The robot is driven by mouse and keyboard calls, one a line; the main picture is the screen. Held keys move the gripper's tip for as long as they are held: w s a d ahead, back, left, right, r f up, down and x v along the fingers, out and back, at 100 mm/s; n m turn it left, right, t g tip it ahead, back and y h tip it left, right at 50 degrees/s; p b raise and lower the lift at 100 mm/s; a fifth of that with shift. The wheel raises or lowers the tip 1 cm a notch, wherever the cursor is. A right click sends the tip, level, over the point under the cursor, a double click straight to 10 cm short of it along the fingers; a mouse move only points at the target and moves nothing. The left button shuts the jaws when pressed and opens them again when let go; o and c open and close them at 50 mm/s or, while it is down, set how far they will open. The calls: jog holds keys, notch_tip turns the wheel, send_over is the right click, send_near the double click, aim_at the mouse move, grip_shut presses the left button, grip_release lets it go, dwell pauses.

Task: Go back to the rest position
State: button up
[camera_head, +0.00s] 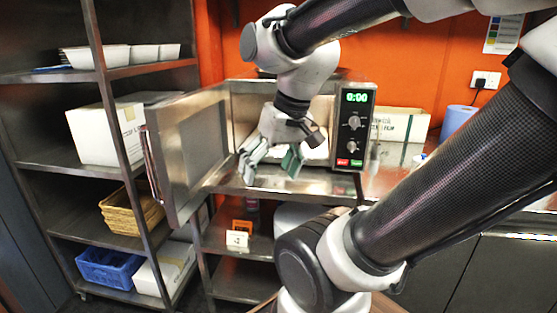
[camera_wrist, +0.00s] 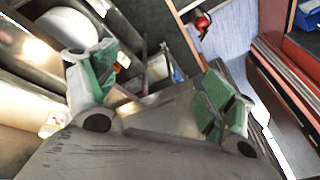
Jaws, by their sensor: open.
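My gripper (camera_head: 271,160) is open, its green-padded fingers spread apart with nothing between them. In the head view it hangs in front of the open microwave (camera_head: 355,125), just above the steel counter edge. In the wrist view the two fingers of my gripper (camera_wrist: 160,98) stand wide apart over a grey metal surface (camera_wrist: 190,150). The microwave door (camera_head: 190,148) is swung open to the left, beside my gripper. The microwave display reads 0:00. My wrist and gripper hide most of the microwave's inside.
A steel shelf rack (camera_head: 100,75) with white bowls (camera_head: 115,56), a carton (camera_head: 105,134), baskets (camera_head: 132,209) and a blue crate (camera_head: 108,268) stands at left. A carton (camera_head: 397,128) and a blue roll (camera_head: 459,118) are right of the microwave. Shelves lie below the counter.

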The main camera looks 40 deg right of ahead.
jog(key=shift+s+d+r+n+t+h, duration=0.25)
jog(key=shift+d+r+n+t+h, duration=0.25)
jog(key=shift+d+r+n+h, duration=0.35)
dwell(0.8)
